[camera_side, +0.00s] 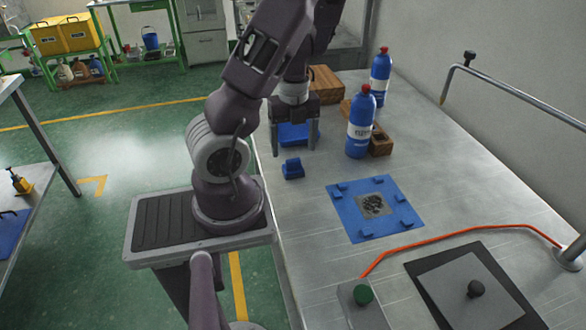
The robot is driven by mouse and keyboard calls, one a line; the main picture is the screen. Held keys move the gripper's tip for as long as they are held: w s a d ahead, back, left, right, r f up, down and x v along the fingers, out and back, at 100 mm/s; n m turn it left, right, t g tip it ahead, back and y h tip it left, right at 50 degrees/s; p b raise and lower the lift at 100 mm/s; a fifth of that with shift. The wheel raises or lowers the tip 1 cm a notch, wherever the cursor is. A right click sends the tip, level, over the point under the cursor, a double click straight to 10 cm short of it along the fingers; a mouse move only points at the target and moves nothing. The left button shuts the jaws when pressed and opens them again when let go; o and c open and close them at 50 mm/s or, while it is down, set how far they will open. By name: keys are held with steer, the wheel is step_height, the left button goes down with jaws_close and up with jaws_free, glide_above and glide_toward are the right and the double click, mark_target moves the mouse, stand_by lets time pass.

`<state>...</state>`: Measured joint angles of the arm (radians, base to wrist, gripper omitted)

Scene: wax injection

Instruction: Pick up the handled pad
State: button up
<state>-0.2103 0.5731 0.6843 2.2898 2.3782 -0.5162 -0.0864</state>
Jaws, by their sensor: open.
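My gripper (294,147) is open and empty, pointing down at the far left part of the grey table. Its two dark fingers are apart, with a blue object (297,133) showing between and behind them; I cannot tell whether they touch it. A flat grey square plate with a black knob (447,286) lies on a black sheet at the front right, well away from the gripper. I cannot tell for certain which of these is the handled pad.
A blue square mould (349,217) with raised blocks lies mid-table on the grey table (440,180). Two blue bottles (361,130) (380,72) and wooden blocks (381,146) stand behind. A metal rail (500,85) stands right.

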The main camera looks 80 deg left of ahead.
mark_target(293, 159)
step_height(293, 159, down, 7)
steer(key=shift+a+r, duration=0.15)
steer(key=c, duration=1.4)
